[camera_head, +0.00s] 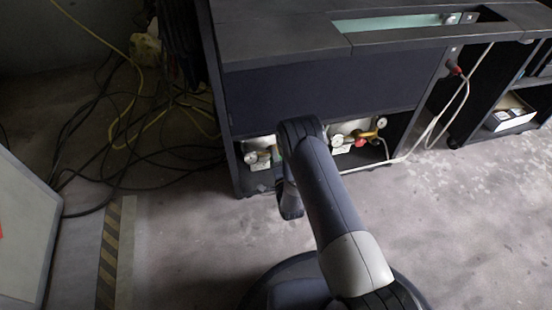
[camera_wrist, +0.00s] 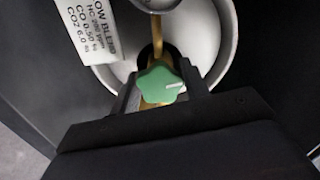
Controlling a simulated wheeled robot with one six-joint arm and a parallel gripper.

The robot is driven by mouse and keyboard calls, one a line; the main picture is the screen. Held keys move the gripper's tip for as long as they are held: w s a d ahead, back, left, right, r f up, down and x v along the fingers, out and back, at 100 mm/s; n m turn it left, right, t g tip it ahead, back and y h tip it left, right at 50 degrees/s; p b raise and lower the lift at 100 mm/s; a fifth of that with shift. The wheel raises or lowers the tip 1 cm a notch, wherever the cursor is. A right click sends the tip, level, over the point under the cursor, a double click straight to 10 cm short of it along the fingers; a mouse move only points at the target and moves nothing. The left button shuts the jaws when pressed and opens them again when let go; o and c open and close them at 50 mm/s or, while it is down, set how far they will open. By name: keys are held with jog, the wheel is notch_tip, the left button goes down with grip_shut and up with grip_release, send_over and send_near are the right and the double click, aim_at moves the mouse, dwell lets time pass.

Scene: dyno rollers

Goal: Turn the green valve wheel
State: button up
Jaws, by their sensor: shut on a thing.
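The green valve wheel (camera_wrist: 160,84) is in the middle of the wrist view, a small lobed knob with a white mark, in front of a brass stem. My gripper (camera_wrist: 160,95) has one finger on each side of the wheel and is shut on it. Behind it is a white gas cylinder (camera_wrist: 211,45) with a printed label (camera_wrist: 90,28) hanging at upper left. In the head view my arm reaches down to the cabinet's lower opening and hides most of the gripper. A bit of green shows beside the left cylinder's gauge (camera_head: 251,157).
The dark cabinet (camera_head: 320,95) stands over the cylinders. A pale hose (camera_head: 408,157) runs at right. Black and yellow cables lie on the floor at left.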

jog(key=shift+m, duration=1)
jog(key=o, duration=1)
jog(key=shift+s, duration=0.1)
